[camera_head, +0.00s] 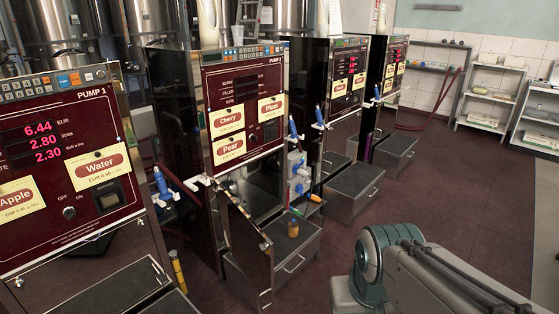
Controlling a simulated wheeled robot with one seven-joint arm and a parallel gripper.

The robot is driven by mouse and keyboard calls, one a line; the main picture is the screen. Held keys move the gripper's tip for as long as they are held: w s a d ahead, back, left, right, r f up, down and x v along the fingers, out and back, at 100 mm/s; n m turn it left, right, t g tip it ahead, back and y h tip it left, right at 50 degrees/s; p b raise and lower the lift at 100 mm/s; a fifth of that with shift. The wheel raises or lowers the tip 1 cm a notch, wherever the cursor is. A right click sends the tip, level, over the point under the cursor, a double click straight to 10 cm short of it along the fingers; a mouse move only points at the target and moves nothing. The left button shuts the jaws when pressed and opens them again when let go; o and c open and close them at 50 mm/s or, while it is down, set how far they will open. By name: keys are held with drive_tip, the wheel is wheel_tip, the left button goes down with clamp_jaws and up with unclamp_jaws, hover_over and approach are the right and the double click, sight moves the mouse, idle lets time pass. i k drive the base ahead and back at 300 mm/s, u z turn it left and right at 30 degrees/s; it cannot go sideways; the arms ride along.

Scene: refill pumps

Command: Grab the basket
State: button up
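I cannot make out a basket anywhere in the head view. My gripper is not in view; only a teal joint and a grey link of my own arm show at the lower right. Whether my gripper is open or shut, or holds anything, is hidden.
Dark red pumps stand in a row, with Pump 1 (66,165) nearest at left. An open door panel (252,250) juts out from the second pump (243,68). A small amber bottle (293,228) stands on a grey drawer unit (300,252). Shelves (493,92) stand far right. Floor at right is clear.

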sight(292, 231)
drive_tip(key=z, duration=0.35)
drive_tip(key=k, duration=0.4)
drive_tip(key=z, duration=0.9)
drive_tip(key=i, duration=1.95)
drive_tip(key=u, duration=0.3)
drive_tip(key=i, duration=1.6)
drive_tip(key=u, duration=1.35)
drive_tip(key=i, duration=0.85)
drive_tip(key=u, duration=1.35)
drive_tip(key=i, duration=0.5)
drive_tip(key=u, duration=0.35)
